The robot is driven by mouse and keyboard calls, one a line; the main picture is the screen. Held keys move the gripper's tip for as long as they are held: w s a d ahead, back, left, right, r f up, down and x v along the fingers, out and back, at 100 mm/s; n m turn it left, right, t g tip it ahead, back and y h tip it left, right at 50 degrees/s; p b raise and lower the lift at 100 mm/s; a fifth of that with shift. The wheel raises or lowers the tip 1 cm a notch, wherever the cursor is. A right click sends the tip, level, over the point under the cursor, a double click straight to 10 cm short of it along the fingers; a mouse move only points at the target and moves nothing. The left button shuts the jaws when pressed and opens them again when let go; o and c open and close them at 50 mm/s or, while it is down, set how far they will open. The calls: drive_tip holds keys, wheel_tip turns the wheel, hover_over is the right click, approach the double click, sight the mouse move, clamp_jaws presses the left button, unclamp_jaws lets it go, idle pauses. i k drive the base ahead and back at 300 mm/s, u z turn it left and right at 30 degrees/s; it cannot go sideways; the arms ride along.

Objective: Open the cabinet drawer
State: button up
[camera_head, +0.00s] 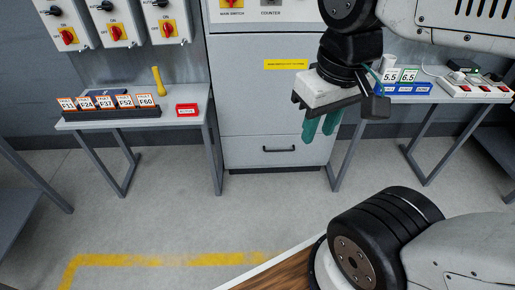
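The grey cabinet (240,85) stands at the back centre against the wall. Its bottom drawer (245,153) looks shut, with its front flush with the cabinet face. The drawer has a dark horizontal bar handle (279,149). My gripper (319,138) hangs from the upper right with its green fingers pointing down. Its fingertips show apart and nothing is seen between them. In the picture it lies right of and slightly above the handle, nearer to the camera, and apart from it. It covers part of the cabinet's right side.
A left table (185,117) bears labelled blocks (110,107), a yellow-handled tool (158,80) and a red box (187,109). A right table (440,97) holds blue boxes (408,89) and a power strip (475,88). The floor before the cabinet is clear, with yellow marking (150,260).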

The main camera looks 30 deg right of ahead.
sight(276, 138)
drive_tip(key=z, duration=0.2)
drive_tip(key=i, duration=0.9)
drive_tip(key=z, duration=0.6)
